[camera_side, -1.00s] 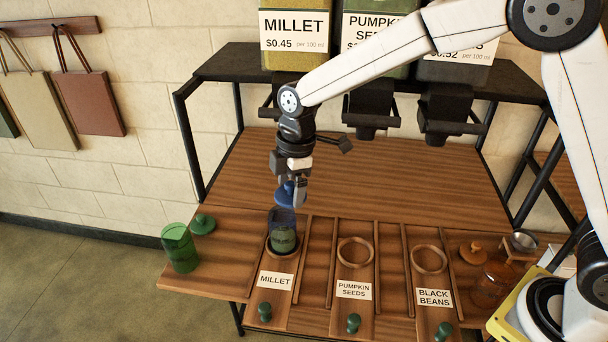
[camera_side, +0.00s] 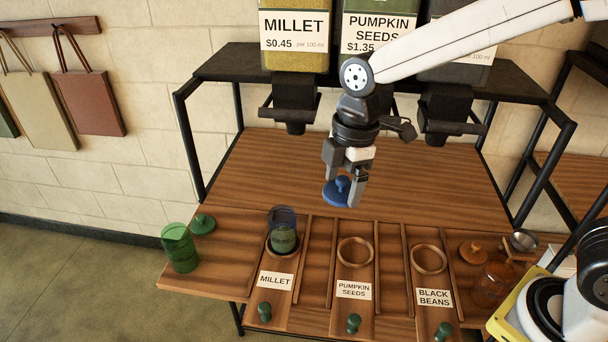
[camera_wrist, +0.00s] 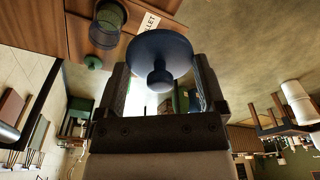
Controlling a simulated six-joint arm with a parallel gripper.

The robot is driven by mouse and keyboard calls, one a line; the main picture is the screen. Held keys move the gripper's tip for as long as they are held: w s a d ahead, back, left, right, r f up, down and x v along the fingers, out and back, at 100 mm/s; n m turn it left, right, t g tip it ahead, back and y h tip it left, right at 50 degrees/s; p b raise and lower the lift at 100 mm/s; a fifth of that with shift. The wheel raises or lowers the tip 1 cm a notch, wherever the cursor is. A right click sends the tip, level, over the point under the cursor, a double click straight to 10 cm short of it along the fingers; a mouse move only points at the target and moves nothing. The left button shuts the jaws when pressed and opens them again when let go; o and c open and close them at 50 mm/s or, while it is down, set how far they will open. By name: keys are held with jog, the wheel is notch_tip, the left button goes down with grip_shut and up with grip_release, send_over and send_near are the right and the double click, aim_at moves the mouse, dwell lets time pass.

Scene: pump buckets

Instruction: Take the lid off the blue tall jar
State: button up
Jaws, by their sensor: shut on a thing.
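The blue tall jar (camera_side: 284,218) stands open in the ring on the MILLET board, with a green label on its front. My gripper (camera_side: 343,192) is shut on the blue lid (camera_side: 334,194). It holds the lid in the air, to the right of the jar and above the boards, behind the PUMPKIN SEEDS ring. In the wrist view the lid (camera_wrist: 162,54) shows between the fingers, with its knob toward the palm.
A green jar (camera_side: 180,248) and its green lid (camera_side: 203,224) are at the left. Empty rings sit on the PUMPKIN SEEDS board (camera_side: 356,252) and BLACK BEANS board (camera_side: 429,259). An orange jar (camera_side: 490,287) and orange lid (camera_side: 472,253) are at the right. Dispensers (camera_side: 295,100) hang above.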

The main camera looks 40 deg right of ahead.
jog(key=shift+s+r, duration=0.1)
jog(key=shift+s, duration=0.1)
jog(key=shift+w+d, duration=0.15)
dwell(0.5)
